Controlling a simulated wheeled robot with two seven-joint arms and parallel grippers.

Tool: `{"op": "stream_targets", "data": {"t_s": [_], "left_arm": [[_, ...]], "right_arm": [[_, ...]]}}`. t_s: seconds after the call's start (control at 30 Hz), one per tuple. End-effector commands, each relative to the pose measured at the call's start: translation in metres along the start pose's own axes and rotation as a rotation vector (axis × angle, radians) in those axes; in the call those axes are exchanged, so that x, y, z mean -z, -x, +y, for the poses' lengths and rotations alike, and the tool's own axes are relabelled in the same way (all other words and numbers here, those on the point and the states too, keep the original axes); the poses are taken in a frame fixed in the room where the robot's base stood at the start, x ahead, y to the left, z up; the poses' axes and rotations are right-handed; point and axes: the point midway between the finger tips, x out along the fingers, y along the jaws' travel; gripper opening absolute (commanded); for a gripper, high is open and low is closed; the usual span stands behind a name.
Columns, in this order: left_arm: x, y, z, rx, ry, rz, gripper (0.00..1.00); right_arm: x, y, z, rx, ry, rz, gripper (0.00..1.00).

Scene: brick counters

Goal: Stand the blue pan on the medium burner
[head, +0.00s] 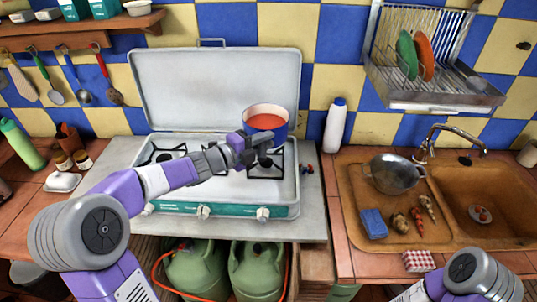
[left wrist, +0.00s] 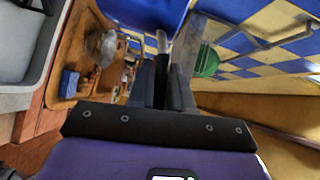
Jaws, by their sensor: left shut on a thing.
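The blue pan (head: 281,131) has a pale rim and red contents. It is upright at the right half of the stove, in front of the raised lid. My left gripper (head: 262,145) is shut on its handle, which shows between the fingers in the left wrist view (left wrist: 162,42). The white stove (head: 225,190) has a left burner (head: 164,156) and a right burner (head: 265,165). The pan appears over the right burner's back part; the gripper hides part of the gap below. Which burner is medium I cannot tell. My right gripper is out of view.
The open stove lid (head: 215,85) stands behind. A white bottle (head: 335,126) is right of the stove. Farther right is a sink (head: 475,190) with a colander (head: 393,174) and a blue sponge (head: 374,222). A dish rack (head: 430,95) hangs above.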

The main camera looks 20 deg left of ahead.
Motion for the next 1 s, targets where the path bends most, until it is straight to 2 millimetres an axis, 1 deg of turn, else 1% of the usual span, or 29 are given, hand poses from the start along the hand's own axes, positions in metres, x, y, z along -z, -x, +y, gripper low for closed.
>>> {"op": "stream_targets", "data": {"t_s": [0.03,0.1,0.3,0.5,0.6,1.0], "left_arm": [[-0.001,-0.001,0.011,0.002,0.002,0.001,0.0],[-0.002,-0.002,0.022,0.002,0.001,0.002,0.0],[-0.004,-0.004,0.038,0.004,-0.002,0.002,0.0],[-0.007,-0.006,0.07,0.003,0.001,0.002,0.0],[-0.008,-0.007,0.08,0.004,0.0,0.001,0.0],[-0.008,-0.008,0.084,0.005,-0.004,0.001,0.0]], "right_arm": [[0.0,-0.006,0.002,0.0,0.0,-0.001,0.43],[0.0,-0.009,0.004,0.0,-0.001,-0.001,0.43],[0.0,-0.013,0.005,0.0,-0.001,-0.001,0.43],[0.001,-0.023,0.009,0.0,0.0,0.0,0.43],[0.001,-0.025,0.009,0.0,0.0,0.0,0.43],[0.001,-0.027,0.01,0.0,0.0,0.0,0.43]]}}
